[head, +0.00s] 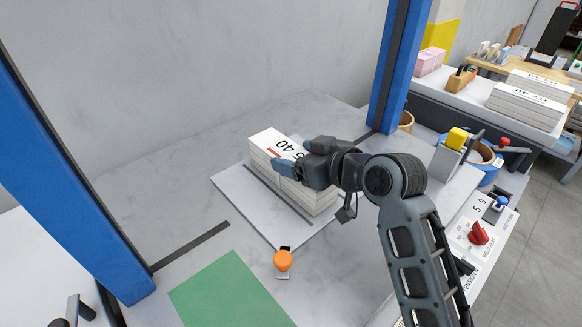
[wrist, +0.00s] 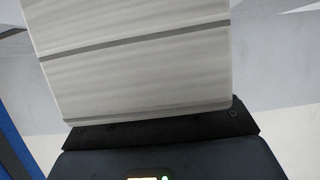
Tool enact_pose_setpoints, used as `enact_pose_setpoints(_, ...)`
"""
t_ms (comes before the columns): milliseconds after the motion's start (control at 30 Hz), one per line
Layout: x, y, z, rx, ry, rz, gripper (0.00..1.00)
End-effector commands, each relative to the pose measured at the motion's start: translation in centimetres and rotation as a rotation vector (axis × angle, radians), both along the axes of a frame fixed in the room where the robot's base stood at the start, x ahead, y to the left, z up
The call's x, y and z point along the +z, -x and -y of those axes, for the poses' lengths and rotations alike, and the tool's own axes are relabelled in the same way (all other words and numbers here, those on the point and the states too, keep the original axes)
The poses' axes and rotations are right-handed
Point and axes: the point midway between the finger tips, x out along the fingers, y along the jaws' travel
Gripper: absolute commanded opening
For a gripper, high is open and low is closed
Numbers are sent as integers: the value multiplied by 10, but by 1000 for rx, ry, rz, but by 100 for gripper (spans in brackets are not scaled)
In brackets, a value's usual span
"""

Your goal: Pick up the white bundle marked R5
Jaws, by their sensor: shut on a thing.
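A white bundle (head: 267,142) of stacked paper sits over a pale square plate (head: 236,196) on the grey worktop. My gripper (head: 287,168) reaches in from the right and is shut on the bundle. In the wrist view the bundle's layered side (wrist: 140,70) with dark strap lines fills the upper middle, against the dark gripper body. I cannot tell whether the bundle rests on the plate or is just clear of it.
Blue posts (head: 60,160) and (head: 395,65) frame the worktop. An orange knob (head: 283,261) and a green mat (head: 228,292) lie in front. A control panel with a red knob (head: 479,233) is at right. More white bundles (head: 528,103) stand on a back-right bench.

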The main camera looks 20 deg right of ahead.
Motion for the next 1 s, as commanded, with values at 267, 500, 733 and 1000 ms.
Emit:
enact_pose_setpoints(267,0,0,0,0,0,0,15)
enact_pose_setpoints(500,3,0,0,-1,-1,6,0)
enact_pose_setpoints(733,6,-1,0,0,0,7,0)
enact_pose_setpoints(1000,41,-1,0,1,0,13,0)
